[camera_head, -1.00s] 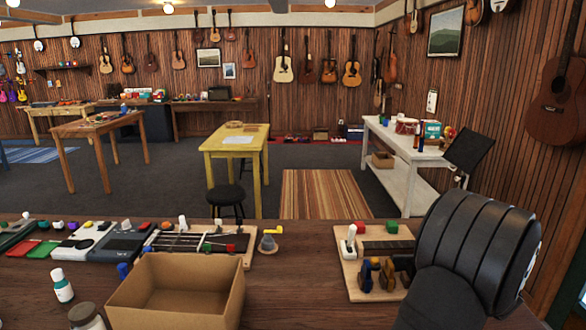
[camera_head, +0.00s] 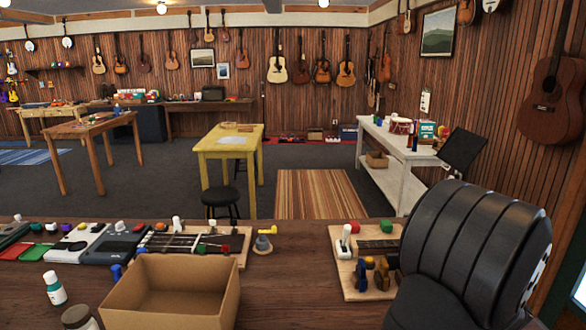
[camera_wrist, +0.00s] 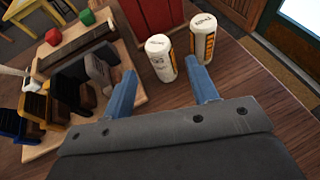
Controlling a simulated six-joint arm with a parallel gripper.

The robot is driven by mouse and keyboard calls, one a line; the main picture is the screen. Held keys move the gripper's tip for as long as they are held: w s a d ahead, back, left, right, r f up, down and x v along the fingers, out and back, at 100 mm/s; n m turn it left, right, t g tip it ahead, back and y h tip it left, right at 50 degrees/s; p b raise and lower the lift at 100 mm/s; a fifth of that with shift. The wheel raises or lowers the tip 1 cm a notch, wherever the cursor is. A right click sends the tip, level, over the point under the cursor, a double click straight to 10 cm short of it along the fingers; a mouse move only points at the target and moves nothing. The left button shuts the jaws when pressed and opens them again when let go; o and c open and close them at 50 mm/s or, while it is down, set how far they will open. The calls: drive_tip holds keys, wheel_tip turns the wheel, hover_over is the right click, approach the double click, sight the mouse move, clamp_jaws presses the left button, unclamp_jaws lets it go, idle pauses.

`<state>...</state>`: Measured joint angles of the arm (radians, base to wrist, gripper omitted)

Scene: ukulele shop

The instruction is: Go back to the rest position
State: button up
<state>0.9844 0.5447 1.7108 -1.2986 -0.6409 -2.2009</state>
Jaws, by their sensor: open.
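My gripper (camera_wrist: 160,66) shows in the wrist view as two blue fingers spread apart, with nothing held. A white cylinder with a dark and orange label (camera_wrist: 161,62) stands beyond the gap between the fingertips. A second similar cylinder (camera_wrist: 204,36) stands just past the right fingertip. A wooden board (camera_wrist: 72,62) carrying a dark fretted strip and several clamp-like pieces lies left of the fingers. In the head view my black arm fills the lower right and hides my fingers and the cylinders.
In the head view an open cardboard box (camera_head: 170,317) stands at the front of the brown workbench (camera_head: 285,290). The board (camera_head: 350,290) lies just left of my arm. Bare bench lies between them. A white bottle (camera_head: 55,290) and gadgets stand at left. A red box (camera_wrist: 152,14) stands behind the cylinders.

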drive_tip(key=x, duration=0.7)
drive_tip(key=shift+w+f, duration=0.1)
drive_tip(key=shift+w, duration=0.05)
wheel_tip(320, 180, up, 4)
drive_tip(key=s+d+r, duration=0.3)
drive_tip(key=s+r, duration=0.4)
drive_tip(key=s, duration=0.4)
drive_tip(key=w+a+n+y, duration=0.1)
drive_tip(key=w+a, duration=0.5)
drive_tip(key=a, duration=0.8)
drive_tip(key=w+a+r+n+y, duration=0.1)
drive_tip(key=w+a, duration=0.5)
drive_tip(key=a, duration=0.9)
drive_tip(key=w+a+r+n+y, duration=0.1)
drive_tip(key=w+a, duration=0.6)
drive_tip(key=a, duration=0.7)
drive_tip(key=shift+n+t+y, duration=0.4)
drive_tip(key=shift+y, duration=0.3)
drive_tip(key=shift+w+a, duration=0.1)
drive_tip(key=shift+a, duration=0.05)
